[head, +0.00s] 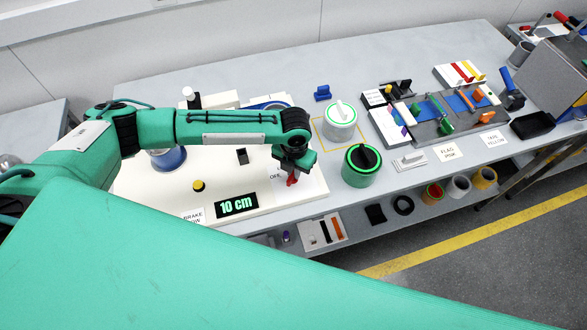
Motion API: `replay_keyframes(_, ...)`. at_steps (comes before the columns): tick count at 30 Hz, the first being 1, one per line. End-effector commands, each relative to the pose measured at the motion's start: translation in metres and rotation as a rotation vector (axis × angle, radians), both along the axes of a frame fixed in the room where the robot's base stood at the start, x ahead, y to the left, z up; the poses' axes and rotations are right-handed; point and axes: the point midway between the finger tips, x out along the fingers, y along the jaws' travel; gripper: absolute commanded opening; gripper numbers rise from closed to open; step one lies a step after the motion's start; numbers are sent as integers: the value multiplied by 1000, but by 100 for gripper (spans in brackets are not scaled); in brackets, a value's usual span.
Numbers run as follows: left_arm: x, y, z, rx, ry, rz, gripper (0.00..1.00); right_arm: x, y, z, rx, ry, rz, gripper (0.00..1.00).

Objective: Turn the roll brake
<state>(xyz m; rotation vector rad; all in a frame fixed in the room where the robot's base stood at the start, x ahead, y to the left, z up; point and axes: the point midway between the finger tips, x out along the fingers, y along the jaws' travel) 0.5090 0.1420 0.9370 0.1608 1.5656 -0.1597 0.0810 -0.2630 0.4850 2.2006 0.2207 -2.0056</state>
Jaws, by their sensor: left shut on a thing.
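My left arm comes in from the left, and its gripper (292,173) points down at the right end of a white machine panel (270,205). The gripper is shut on a small red handle (292,181), mostly hidden under the jaws. A partly covered label sits beside it. I cannot tell from its look whether this red handle is the roll brake. A label with the word BRAKE (192,217) lies at the panel's front left, partly cut off by my own body. My right gripper is not in view.
The panel carries a black "10 cm" display (236,205) and a yellow button (198,186). Several tools and blocks fill the bench's right side.

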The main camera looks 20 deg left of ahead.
Motion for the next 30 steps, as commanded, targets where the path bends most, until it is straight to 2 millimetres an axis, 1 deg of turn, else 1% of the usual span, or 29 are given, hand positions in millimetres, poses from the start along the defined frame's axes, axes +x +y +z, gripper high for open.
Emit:
replay_keyframes(6, 1, 0, 0, 0, -2, -140, 0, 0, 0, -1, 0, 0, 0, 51)
replay_keyframes(12, 1, -1, 1, -1, -3, -221, 0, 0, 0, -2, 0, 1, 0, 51)
replay_keyframes(19, 1, -1, 1, -1, -4, -260, 0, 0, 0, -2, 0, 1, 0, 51)
replay_keyframes(30, 1, -1, 1, -1, -5, -265, 0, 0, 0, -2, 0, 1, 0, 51)
